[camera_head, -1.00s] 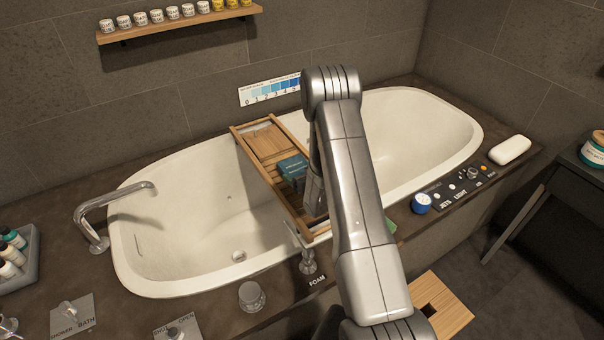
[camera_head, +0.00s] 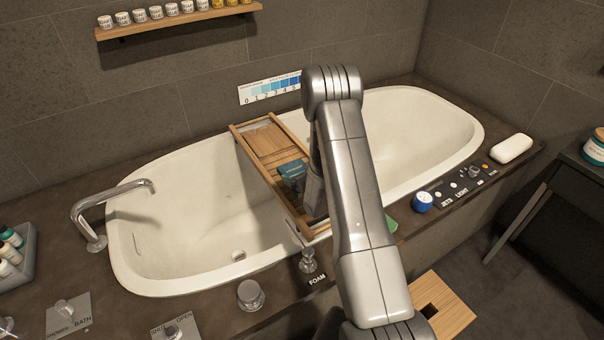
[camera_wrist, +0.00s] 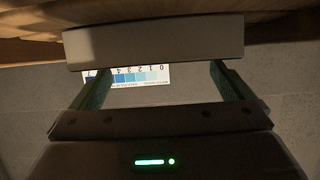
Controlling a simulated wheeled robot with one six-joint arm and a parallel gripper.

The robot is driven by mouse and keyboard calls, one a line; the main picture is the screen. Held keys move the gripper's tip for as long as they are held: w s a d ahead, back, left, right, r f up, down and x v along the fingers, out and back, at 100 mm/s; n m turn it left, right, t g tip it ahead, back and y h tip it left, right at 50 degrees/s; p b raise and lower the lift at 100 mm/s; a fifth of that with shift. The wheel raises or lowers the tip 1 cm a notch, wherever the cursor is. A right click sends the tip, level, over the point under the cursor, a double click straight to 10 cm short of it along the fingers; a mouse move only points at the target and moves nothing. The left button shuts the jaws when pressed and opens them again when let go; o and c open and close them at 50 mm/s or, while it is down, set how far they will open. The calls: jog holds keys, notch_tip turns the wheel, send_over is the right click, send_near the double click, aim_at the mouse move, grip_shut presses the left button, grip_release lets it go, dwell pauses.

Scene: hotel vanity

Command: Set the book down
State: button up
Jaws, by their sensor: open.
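In the wrist view, the jaws (camera_wrist: 163,88) are apart, with teal-green strips along both sides. A pale block (camera_wrist: 152,43) crosses their far end, close to the wood; I cannot tell if it is part of the book or of my gripper. Whether the jaws touch the book is unclear.
The caddy spans the white bathtub (camera_head: 190,215). A curved faucet (camera_head: 85,212) stands at left. A wooden stool (camera_head: 440,305) stands in front.

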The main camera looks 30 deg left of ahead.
jog(key=shift+r+p, duration=0.25)
jog(key=shift+p, duration=0.35)
jog(key=v, duration=1.2)
jog(key=shift+r, duration=0.35)
